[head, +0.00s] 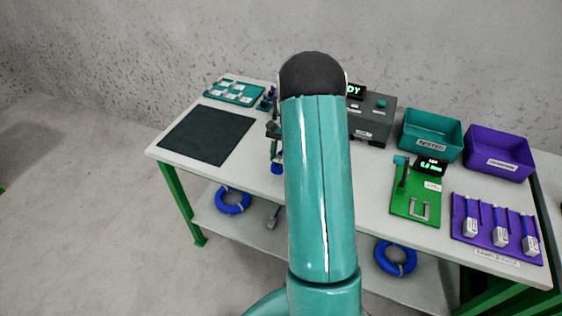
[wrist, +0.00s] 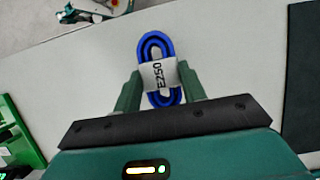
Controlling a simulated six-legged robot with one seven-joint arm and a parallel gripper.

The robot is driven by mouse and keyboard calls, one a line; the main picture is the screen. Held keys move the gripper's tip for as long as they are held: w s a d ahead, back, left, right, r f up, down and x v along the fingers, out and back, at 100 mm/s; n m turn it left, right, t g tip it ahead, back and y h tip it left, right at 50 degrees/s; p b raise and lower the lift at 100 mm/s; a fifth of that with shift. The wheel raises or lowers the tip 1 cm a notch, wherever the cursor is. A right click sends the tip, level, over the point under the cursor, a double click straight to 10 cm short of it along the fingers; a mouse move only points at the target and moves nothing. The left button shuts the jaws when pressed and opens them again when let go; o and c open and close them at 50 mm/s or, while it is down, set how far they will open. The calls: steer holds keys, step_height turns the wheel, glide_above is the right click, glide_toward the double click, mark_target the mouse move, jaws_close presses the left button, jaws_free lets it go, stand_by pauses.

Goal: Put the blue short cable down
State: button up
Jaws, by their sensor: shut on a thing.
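The blue short cable (wrist: 152,42) is a small coil with a white label wrap reading what looks like "EZ50". In the wrist view it sits between the two green fingers of my gripper (wrist: 158,82), which is shut on it at the label. In the head view, my gripper (head: 275,150) is partly hidden behind my own arm, with the blue cable (head: 278,168) at its lower end, over the front part of the white table (head: 235,165). I cannot tell whether the cable touches the table top.
A dark mat (head: 207,135) lies left of the gripper. A teal tray (head: 234,92) is behind it. A grey box (head: 371,120), a teal bin (head: 433,130), a purple bin (head: 500,145), a green fixture (head: 413,207) and a purple rack (head: 470,208) stand to the right. Blue coils (head: 233,207) lie on the lower shelf.

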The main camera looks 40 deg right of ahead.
mark_target(281, 162)
steer(key=shift+w+d+f, duration=0.2)
steer(key=shift+w+f, duration=0.15)
steer(key=shift+f, duration=1.65)
steer(key=shift+f, duration=0.2)
steer(key=o, duration=1)
